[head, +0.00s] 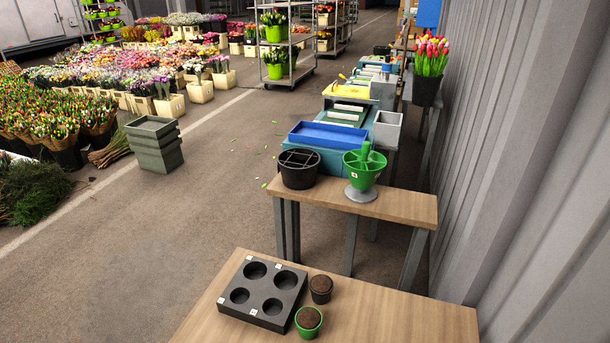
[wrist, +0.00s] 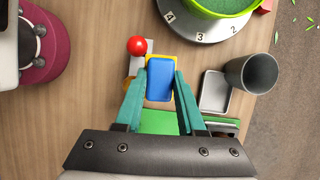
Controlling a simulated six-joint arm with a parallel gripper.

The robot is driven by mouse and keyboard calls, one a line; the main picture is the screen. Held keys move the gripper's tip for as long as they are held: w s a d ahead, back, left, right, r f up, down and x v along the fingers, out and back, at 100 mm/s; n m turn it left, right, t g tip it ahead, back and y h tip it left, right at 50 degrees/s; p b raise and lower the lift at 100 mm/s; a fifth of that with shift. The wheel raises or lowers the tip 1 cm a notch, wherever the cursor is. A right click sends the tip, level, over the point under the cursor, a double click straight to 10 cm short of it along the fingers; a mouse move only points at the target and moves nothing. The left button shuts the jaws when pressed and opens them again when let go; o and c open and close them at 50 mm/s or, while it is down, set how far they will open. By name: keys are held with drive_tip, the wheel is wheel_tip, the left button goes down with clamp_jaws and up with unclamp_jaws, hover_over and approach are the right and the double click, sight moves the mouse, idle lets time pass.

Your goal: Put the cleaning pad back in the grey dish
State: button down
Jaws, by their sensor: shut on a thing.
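In the wrist view, my gripper (wrist: 163,74) has its two teal fingers closed on the sides of the cleaning pad (wrist: 160,84). The pad is blue with a yellow edge showing around it. The grey dish (wrist: 215,92) lies on the wooden table to the right of the right finger, apart from the pad. The dish is a small tray with a pale rim and its visible inside is empty. I cannot tell how high the pad is above the table. My gripper, the pad and the dish do not show in the head view.
A dark grey cup (wrist: 252,73) stands right beside the dish. A red ball (wrist: 137,46) is just up-left of the pad. A numbered grey turntable (wrist: 205,27) carries a green pot (wrist: 222,6). A green flat item (wrist: 158,121) lies below, partly hidden by my gripper.

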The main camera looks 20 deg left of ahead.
drive_tip(key=s+f, duration=0.1)
drive_tip(key=s+a+f, duration=0.1)
drive_tip(key=s, duration=0.1)
drive_tip(key=shift+a+f+m, duration=0.1)
drive_tip(key=shift+f+m, duration=0.05)
drive_tip(key=shift+m, duration=0.15)
drive_tip(key=shift+w, duration=0.1)
drive_tip(key=w+a+f, duration=0.1)
drive_tip(key=a+f, duration=0.1)
drive_tip(key=a, duration=0.2)
drive_tip(key=w+a+f, duration=0.2)
drive_tip(key=a+f, duration=0.1)
drive_tip(key=a, duration=0.1)
drive_tip(key=w+a+f, duration=0.2)
drive_tip(key=a, duration=0.3)
drive_tip(key=shift+w+f, duration=0.2)
drive_tip(key=shift+f, duration=0.1)
drive_tip(key=shift+f, duration=0.3)
drive_tip(key=c, duration=0.5)
unclamp_jaws()
drive_tip(key=s+v, duration=0.1)
drive_tip(key=v, duration=1.5)
drive_tip(key=shift+d+r, duration=0.25)
drive_tip(key=shift+r, duration=0.05)
